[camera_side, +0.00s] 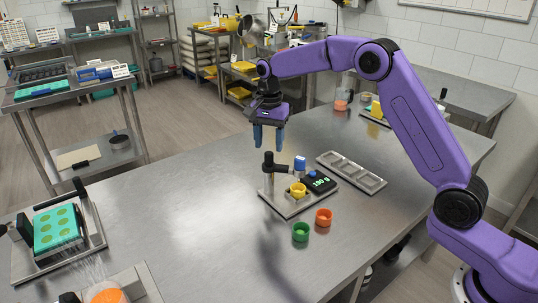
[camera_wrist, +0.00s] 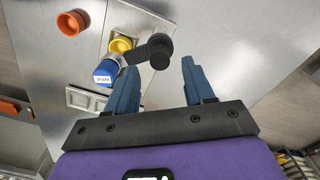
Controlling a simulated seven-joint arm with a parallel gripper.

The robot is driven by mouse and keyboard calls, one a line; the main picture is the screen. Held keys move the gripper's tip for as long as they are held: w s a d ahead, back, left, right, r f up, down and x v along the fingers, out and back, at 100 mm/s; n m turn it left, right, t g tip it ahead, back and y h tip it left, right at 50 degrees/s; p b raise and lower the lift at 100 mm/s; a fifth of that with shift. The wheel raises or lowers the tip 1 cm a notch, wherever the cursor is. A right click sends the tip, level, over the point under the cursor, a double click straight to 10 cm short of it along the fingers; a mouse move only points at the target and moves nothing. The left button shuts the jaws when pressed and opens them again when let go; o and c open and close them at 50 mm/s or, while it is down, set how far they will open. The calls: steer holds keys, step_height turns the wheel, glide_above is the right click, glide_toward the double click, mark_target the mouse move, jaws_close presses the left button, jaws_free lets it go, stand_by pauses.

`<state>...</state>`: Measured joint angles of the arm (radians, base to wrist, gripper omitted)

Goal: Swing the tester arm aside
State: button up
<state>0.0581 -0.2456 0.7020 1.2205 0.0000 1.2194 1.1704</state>
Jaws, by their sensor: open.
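The tester stands on a metal base plate (camera_side: 287,208).
A black digital readout (camera_side: 319,182) sits by the probe. Green (camera_side: 300,232) and orange (camera_side: 324,217) cups stand in front; a metal tray (camera_side: 352,172) lies to the right. A teal mold station (camera_side: 58,230) stands at far left. The table between is clear.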

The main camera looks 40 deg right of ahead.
mark_target(269, 152)
steer(key=shift+f, duration=2.45)
jaws_close()
